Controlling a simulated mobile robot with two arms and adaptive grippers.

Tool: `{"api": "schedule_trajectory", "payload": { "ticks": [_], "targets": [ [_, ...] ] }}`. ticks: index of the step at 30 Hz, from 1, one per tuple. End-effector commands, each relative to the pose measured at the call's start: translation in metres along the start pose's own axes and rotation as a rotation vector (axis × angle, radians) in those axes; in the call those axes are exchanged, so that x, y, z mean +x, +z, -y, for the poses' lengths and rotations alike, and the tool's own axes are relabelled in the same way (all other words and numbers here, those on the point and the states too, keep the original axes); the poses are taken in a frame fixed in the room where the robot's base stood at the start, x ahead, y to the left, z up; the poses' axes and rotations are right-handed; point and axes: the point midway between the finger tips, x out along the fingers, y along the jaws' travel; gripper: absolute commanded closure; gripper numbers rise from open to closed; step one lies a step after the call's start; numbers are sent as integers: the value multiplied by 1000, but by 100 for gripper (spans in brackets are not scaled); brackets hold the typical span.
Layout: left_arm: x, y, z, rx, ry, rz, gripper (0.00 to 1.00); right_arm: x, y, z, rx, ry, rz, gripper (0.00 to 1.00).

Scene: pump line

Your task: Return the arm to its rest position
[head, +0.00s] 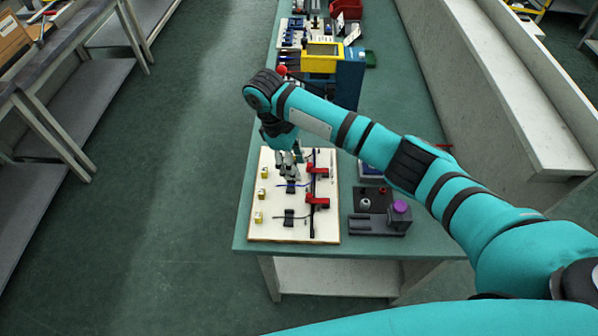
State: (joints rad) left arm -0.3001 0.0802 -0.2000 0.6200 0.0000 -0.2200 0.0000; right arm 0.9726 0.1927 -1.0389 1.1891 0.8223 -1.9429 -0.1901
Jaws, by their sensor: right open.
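My right arm (340,125) reaches in from the right, over the green bench, and bends down at its wrist. My right gripper (290,176) points down over the white board (262,222), close to a dark block in the board's middle. The gripper is open, and I see nothing held in it. Whether its fingertips touch the block is too small to tell. My left gripper is not in view.
The board carries yellow fittings (258,217), red clamps (317,202) and dark blocks (289,217). A grey fixture with a purple knob (400,207) stands right of it. A yellow and blue machine (348,75) stands behind. The floor (130,220) to the left is clear.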

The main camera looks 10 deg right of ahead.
Motion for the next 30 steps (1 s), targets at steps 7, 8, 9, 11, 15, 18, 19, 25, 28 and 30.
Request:
{"api": "schedule_trajectory", "payload": {
  "ticks": [7,8,9,11,15,18,19,25,28,30],
  "targets": [
    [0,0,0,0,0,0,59,-2,0,0,0,0,1,59],
    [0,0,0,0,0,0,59,-2,0,0,0,0,1,59],
    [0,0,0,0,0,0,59,-2,0,0,0,0,0,59],
    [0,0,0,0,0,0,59,-2,0,0,0,0,1,59],
    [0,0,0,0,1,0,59,-2,0,0,-1,0,0,59],
    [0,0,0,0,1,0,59,2,-2,6,-6,-6,-7,59],
    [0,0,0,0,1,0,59,6,-3,10,-10,-10,-15,59],
    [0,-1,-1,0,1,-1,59,49,-18,82,-29,-79,-174,59],
    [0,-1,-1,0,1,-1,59,68,-17,122,23,-124,-300,59],
    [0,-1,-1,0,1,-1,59,77,-8,143,91,-149,-379,59]
  ]
}}
